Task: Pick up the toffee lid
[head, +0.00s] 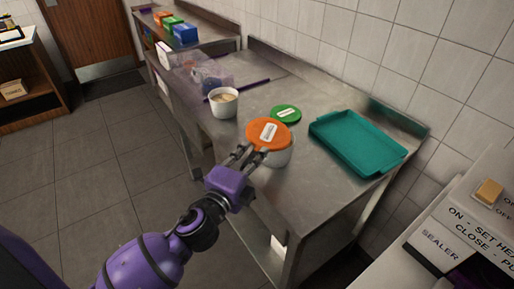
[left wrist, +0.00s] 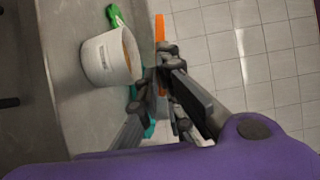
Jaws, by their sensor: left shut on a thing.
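An orange round lid (head: 268,132) with a white label is held at its near edge by my left gripper (head: 247,152), which is shut on it. The label is too small to read. In the left wrist view the orange lid (left wrist: 160,28) shows edge-on between the fingertips (left wrist: 163,62). A white tub (head: 282,157) stands below the lid, which hides most of its top in the head view. In the left wrist view this tub (left wrist: 105,60) is open with brownish contents, and the lid is apart from its rim. My right gripper is not in view.
A green lid (head: 286,114) lies on the steel table (head: 245,118) behind the tub. A teal tray (head: 357,142) is to the right. An open white tub (head: 223,103) and a clear bag (head: 208,74) are to the left. A sealer panel (head: 455,240) is at the lower right.

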